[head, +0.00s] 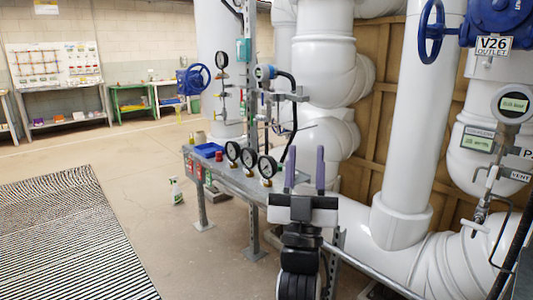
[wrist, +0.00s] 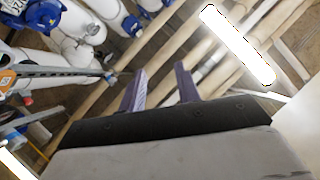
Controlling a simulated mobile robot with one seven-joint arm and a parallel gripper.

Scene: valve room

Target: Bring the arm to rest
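My gripper (head: 305,168) stands upright in the lower middle of the head view, its two purple fingers pointing up and spread apart. In the wrist view my gripper (wrist: 160,86) also shows two fingers with an empty gap between them. Nothing is held. The wrist camera faces upward to the ceiling pipes and a bright lamp (wrist: 238,45). In the head view the gripper appears in front of the white pipes and beside the right end of the metal bench (head: 232,178). I cannot tell its exact distance from them.
Several pressure gauges (head: 249,158) stand on the bench, with a blue tray (head: 208,150) farther back. Large white pipes (head: 402,130) fill the right side. A spray bottle (head: 176,191) stands on the floor. A striped mat (head: 70,240) lies at left, with open floor around it.

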